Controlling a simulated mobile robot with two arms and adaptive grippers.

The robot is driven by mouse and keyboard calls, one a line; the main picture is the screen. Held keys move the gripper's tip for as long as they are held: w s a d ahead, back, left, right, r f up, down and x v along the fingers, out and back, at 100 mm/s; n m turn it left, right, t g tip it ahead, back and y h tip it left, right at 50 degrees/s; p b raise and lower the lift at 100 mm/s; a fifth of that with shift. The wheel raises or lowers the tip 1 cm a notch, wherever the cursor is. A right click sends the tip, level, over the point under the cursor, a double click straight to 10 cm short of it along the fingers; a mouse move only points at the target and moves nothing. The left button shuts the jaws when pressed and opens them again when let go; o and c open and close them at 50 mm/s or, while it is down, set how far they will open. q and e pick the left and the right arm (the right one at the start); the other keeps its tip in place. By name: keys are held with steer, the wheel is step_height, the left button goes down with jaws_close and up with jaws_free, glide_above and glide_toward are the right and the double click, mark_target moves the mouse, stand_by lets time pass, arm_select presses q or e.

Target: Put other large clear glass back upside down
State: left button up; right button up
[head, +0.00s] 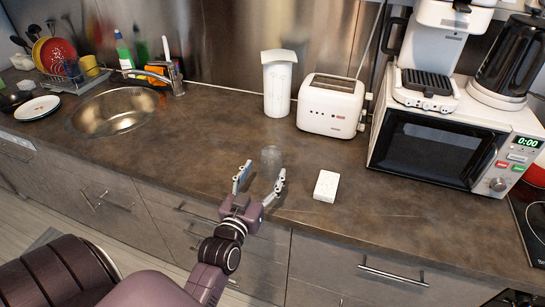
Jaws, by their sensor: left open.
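A clear glass (271,159) stands on the brown countertop (225,140), just beyond the fingertips of my left gripper. Its see-through walls make it hard to tell which end is up. My left gripper (260,176) is open at the counter's front part, its two fingers spread to the left and right on the near side of the glass. I cannot tell if a finger touches the glass. My right gripper is not in view.
A small white box (326,186) lies right of the gripper. Behind stand a white canister (278,85) and a toaster (331,105). A microwave (440,143) is at right, a sink (116,110) and dish rack (72,80) at left. Counter left of the glass is clear.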

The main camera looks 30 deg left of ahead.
mark_target(267, 160)
arm_select(q)
steer(key=shift+w+a+r+p, duration=0.15)
steer(key=shift+w+a+p, duration=0.05)
steer(key=shift+w, duration=0.4)
steer(key=shift+w+a+r+p, duration=0.15)
steer(key=shift+w+a+p, duration=0.05)
steer(key=shift+w, duration=0.35)
steer(key=shift+a+p+x, duration=0.2)
steer(key=shift+p+x, duration=0.1)
steer(key=shift+x, duration=0.9)
steer(key=shift+w+a+f, duration=0.15)
steer(key=shift+w+f, duration=0.05)
steer(key=shift+w, duration=0.4)
steer(key=c, duration=1.3)
steer(key=shift+c, duration=0.5)
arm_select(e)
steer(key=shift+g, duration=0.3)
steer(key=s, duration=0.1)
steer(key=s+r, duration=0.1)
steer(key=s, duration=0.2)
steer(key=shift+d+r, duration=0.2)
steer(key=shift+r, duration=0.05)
arm_select(q)
steer(key=shift+r, duration=0.15)
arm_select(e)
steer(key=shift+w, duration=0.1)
